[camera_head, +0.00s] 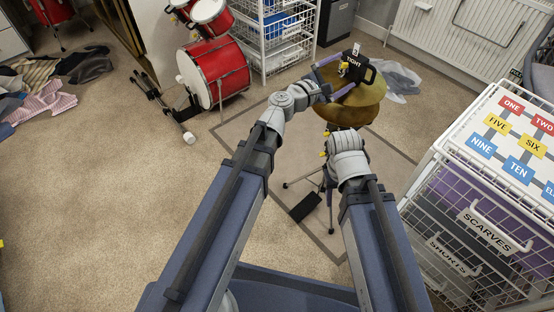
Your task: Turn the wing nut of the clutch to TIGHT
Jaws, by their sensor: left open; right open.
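The clutch (355,68) is a dark piece with a TIGHT label, above the brass cymbals (347,110) of a hi-hat stand. A small yellow part at the clutch, seemingly the wing nut (343,69), shows between the fingers of my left gripper (341,74). That gripper is open, one purple finger on the far side and one on the near side; I cannot tell whether either touches the nut. My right gripper (328,158) is lower, below the cymbals and near the stand, largely hidden by its own wrist. It is open, with nothing visibly held.
A red drum (214,74) and a white wire rack (277,40) stand behind. A grey cloth (402,80) lies right of the cymbals. A wire drawer unit (470,215) stands at right. Clothes (42,95) lie at far left.

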